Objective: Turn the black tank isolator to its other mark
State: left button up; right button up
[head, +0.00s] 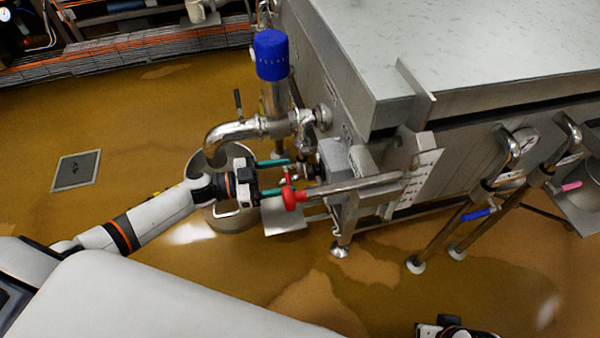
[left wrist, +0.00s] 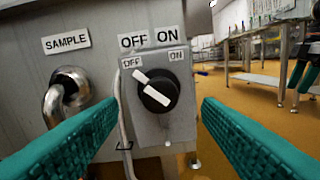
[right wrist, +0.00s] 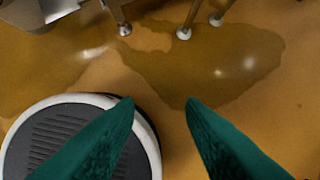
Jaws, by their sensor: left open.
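The black isolator (left wrist: 158,92) is a round knob with a white pointer bar, on a grey box (left wrist: 148,128) marked OFF at left and ON at right. The bar's upper end leans left, toward the OFF mark. My left gripper (left wrist: 160,104) is open, its teal fingers on either side of the knob in the picture, apart from it and empty. In the head view the left gripper (head: 283,177) is beside the tank's corner fittings; the knob cannot be made out there. My right gripper (right wrist: 160,102) is open and empty above the floor.
A SAMPLE label (left wrist: 67,41) and a bent steel pipe (left wrist: 66,92) are left of the box. A red handle (head: 293,197) and a blue-capped valve (head: 271,56) are close to my left gripper. Pipes with a blue handle (head: 478,214) stand right. The floor at left is mostly clear.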

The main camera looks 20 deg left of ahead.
aim_at(314, 171)
pick_arm(q)
jog(key=shift+x, duration=2.35)
pick_arm(e)
jog(key=shift+s+r, duration=0.1)
jog(key=shift+r, duration=0.65)
pick_arm(q)
jog(key=c, duration=1)
